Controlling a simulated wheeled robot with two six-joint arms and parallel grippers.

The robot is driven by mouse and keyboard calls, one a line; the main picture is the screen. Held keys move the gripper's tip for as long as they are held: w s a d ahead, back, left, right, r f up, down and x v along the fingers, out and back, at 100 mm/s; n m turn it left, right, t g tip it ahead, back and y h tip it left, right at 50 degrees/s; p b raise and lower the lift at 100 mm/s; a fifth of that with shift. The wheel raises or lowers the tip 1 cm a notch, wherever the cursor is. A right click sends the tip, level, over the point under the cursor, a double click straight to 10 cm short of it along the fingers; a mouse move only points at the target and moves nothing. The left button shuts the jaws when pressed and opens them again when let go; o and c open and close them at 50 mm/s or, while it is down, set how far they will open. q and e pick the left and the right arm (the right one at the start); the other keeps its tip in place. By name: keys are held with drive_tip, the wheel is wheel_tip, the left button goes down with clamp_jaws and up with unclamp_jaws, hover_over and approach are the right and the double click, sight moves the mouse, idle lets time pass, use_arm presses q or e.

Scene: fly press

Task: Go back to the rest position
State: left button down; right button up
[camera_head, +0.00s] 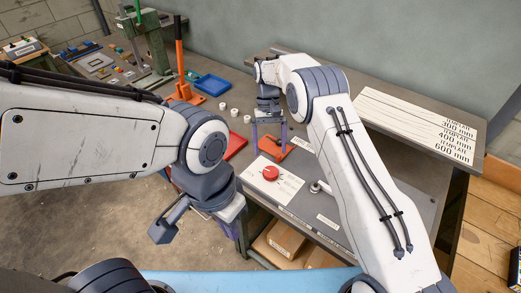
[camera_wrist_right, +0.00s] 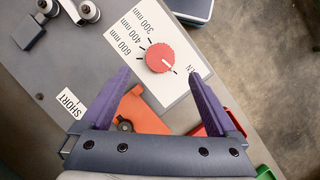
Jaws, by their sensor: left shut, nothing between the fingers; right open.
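My left gripper (camera_head: 164,231) is shut and empty. It hangs over the floor in front of the bench, left of the bench's front edge. My right gripper (camera_head: 269,144) is open and points down over the bench. In the right wrist view its two purple fingers (camera_wrist_right: 159,74) are spread with nothing held between them. A red knob (camera_head: 270,173) on a white label plate lies in front of the right gripper; it also shows beyond the fingertips in the right wrist view (camera_wrist_right: 160,58). An orange part (camera_wrist_right: 142,112) lies below the right fingers.
The grey bench (camera_head: 345,240) carries a white length sign (camera_head: 415,122) at right. A blue tray (camera_head: 211,84), an orange lever (camera_head: 179,60), several white round pieces and a red tray (camera_head: 235,145) lie left and behind. Cardboard boxes (camera_head: 278,240) sit under the bench.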

use_arm(q)
drive_tip(key=shift+w+a+r+p, duration=0.1)
drive_tip(key=shift+w+r+p, duration=0.1)
drive_tip(key=shift+r, duration=0.3)
drive_tip(key=shift+w+a+r+p, duration=0.1)
drive_tip(key=shift+r+p, duration=0.1)
drive_tip(key=shift+r, duration=0.25)
use_arm(e)
drive_tip(key=v, duration=0.2)
drive_tip(key=shift+w+d+r, duration=0.1)
drive_tip(key=shift+d+r, duration=0.05)
drive_tip(key=shift+r, duration=0.2)
drive_tip(key=shift+a, duration=0.2)
